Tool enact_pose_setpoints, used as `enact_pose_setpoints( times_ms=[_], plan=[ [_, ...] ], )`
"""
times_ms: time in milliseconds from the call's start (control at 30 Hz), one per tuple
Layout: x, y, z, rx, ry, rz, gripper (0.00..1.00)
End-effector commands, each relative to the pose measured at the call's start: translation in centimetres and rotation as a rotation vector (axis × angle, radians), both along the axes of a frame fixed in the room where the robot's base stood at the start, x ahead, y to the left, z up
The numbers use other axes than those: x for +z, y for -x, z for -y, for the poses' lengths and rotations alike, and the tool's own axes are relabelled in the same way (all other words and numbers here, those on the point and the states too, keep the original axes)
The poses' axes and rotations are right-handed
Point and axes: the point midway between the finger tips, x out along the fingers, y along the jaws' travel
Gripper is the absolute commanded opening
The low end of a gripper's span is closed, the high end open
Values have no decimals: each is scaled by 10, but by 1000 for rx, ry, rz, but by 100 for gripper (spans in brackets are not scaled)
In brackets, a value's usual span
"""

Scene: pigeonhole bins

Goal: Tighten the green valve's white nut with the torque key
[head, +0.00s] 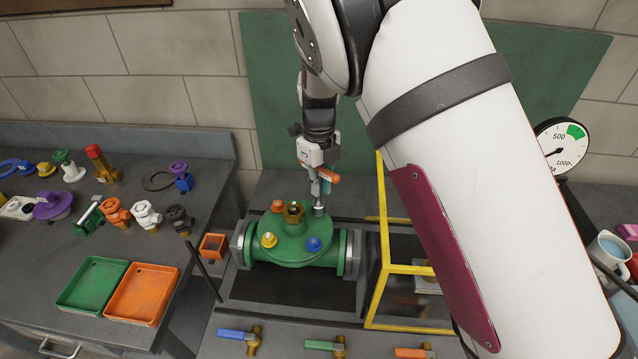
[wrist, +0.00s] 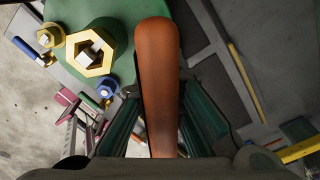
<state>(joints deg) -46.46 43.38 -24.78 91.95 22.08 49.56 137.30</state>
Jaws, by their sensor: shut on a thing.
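The green valve (head: 291,251) lies across a dark bench plate, with a brass centre nut (head: 293,210) and coloured nuts around its cover: orange (head: 278,206), yellow (head: 269,240) and blue (head: 313,244). My gripper (head: 321,178) is shut on the torque key (head: 328,175), whose orange handle (wrist: 158,85) fills the middle of the wrist view. The key's grey lower end (head: 319,209) points down at the cover's far right edge. I cannot tell whether the key touches a nut.
A yellow frame (head: 401,268) stands close right of the valve. A pressure gauge (head: 562,149) is farther right. Several small valves and the green (head: 93,284) and orange (head: 142,293) trays are on the left bench. Several coloured-handled taps line the front.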

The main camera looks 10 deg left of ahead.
Motion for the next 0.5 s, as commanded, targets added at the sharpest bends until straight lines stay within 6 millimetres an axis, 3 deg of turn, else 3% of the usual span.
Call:
enact_pose_setpoints(
  times_ms=[500],
  plan=[
    [4,-3,1,33,1,7,0]
  ],
)
